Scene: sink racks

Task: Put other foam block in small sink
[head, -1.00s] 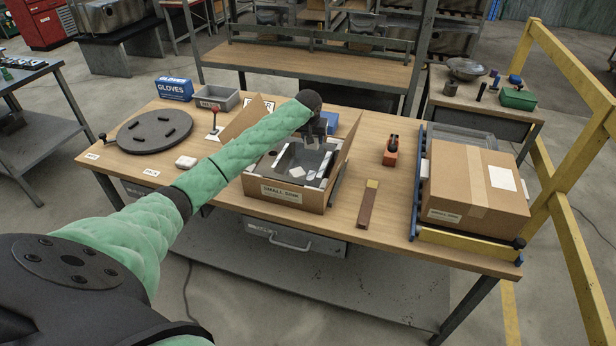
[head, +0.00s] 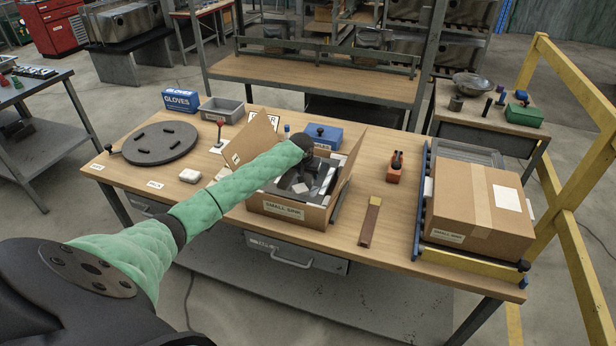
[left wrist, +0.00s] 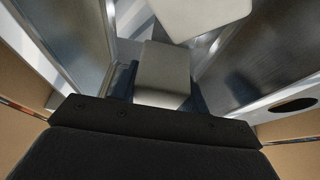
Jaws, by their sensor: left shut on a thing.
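The small sink (head: 286,187) is a dark metal basin inside an open cardboard box (head: 287,211) labelled "SMALL SINK". My left gripper (head: 310,178) points down into the basin. In the left wrist view it is shut on a pale foam block (left wrist: 163,72), between the metal basin walls. A second pale foam block (left wrist: 203,14) lies just beyond the held one; a pale block also shows in the basin in the head view (head: 299,187). I cannot tell whether the held block touches the basin floor. My right gripper is not in view.
The box flaps (head: 248,142) stand open around the sink. A closed carton (head: 472,205) stands on rollers at right. A black round plate (head: 153,143), grey bin (head: 222,109) and blue box (head: 323,136) are on the table.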

